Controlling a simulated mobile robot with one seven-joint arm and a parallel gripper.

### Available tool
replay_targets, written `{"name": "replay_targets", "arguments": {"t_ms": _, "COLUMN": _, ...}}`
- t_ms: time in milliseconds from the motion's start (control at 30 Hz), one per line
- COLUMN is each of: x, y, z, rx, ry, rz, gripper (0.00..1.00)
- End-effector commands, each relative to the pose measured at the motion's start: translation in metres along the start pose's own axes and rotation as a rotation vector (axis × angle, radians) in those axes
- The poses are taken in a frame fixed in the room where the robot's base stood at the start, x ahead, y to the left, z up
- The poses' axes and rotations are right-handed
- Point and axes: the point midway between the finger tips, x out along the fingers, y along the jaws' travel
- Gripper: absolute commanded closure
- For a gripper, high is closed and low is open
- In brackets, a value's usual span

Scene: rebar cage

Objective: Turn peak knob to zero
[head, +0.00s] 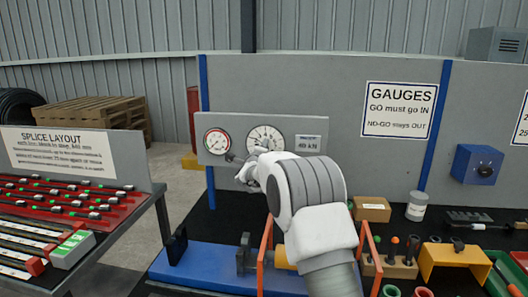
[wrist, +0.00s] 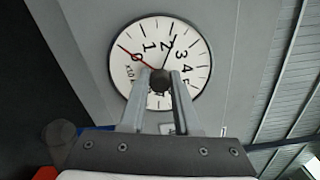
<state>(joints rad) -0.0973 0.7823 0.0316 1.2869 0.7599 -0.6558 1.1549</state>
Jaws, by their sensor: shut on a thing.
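The peak knob (wrist: 160,82) is a small dark hub at the centre of a white round dial (wrist: 140,83). In the wrist view my gripper (wrist: 161,76) has a finger on either side of the knob and is shut on it. A red pointer runs from the hub to the upper left, at or close to the 0 mark. A black pointer points up, near the 2. The fingers cover the dial's lower part.
A smaller red-rimmed gauge (head: 217,141) sits left of the dial, and a display (head: 308,143) reading about 49 kN sits right. Below are a blue bar (head: 205,265), orange uprights (head: 265,255) and a small cardboard box (head: 371,209). A blue box with a knob (head: 476,165) hangs far right.

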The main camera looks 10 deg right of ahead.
Motion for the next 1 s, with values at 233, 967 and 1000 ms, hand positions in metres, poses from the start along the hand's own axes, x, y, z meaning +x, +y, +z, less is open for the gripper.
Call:
{"name": "replay_targets", "arguments": {"t_ms": 233, "x": -0.0002, "y": -0.0001, "z": 0.0005, "rx": -0.233, "ry": 0.000, "rz": 0.001, "gripper": 1.00}}
{"name": "replay_targets", "arguments": {"t_ms": 967, "x": -0.0003, "y": -0.0020, "z": 0.0016, "rx": -0.925, "ry": -0.001, "rz": 0.000, "gripper": 1.00}}
{"name": "replay_targets", "arguments": {"t_ms": 1000, "x": -0.0002, "y": -0.0019, "z": 0.0014, "rx": -0.960, "ry": -0.001, "rz": 0.000, "gripper": 1.00}}
